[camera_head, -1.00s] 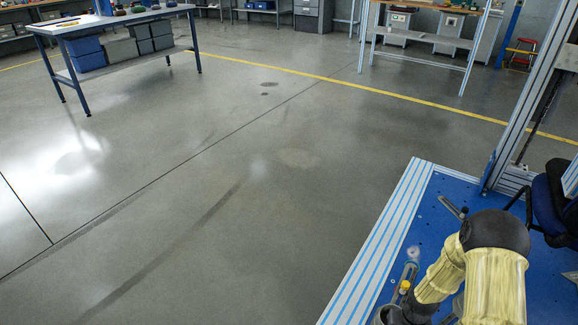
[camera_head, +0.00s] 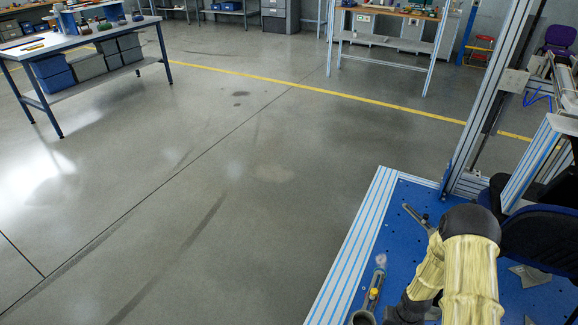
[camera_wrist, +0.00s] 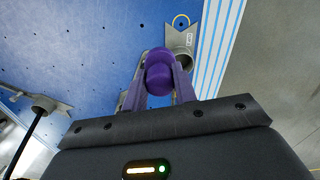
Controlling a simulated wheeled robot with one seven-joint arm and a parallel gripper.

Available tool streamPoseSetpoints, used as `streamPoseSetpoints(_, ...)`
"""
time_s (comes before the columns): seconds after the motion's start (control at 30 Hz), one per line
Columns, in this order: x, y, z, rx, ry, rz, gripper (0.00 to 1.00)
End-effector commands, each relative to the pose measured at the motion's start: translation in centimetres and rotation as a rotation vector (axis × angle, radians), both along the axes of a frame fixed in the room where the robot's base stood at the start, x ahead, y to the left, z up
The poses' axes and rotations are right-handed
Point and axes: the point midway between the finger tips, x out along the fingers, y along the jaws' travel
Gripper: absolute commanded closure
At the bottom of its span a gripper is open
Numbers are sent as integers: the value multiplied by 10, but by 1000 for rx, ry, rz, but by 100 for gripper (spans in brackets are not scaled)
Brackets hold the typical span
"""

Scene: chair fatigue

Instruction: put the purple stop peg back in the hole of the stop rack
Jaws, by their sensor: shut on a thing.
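The purple stop peg (camera_wrist: 159,74), with a rounded knob, is between the two fingers of my gripper (camera_wrist: 158,86) in the wrist view. My gripper is shut on it, above the blue perforated board (camera_wrist: 85,55). Just beyond the peg, to its upper right, is a grey fixture with a round opening (camera_wrist: 184,62), partly covered by the peg and a finger. I cannot tell for sure whether this is the stop rack. The peg's lower end is hidden. In the head view my arm hides the gripper and peg.
A dark chair (camera_head: 545,240) stands at the right of the blue board beside an aluminium post (camera_head: 488,95). A yellow-topped fitting (camera_head: 374,293) lies near the board's left edge. A second grey fixture (camera_wrist: 42,103) is at the wrist view's left.

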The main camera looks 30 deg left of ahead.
Motion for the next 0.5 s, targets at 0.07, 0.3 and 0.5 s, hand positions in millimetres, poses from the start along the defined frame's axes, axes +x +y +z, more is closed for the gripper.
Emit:
streamPoseSetpoints(0.07, -1, -5, 25, -1, 1, -16, 92)
streamPoseSetpoints(0.3, -4, -19, 64, -4, -1, -63, 92)
streamPoseSetpoints(0.5, -7, -30, 97, -8, -4, -101, 92)
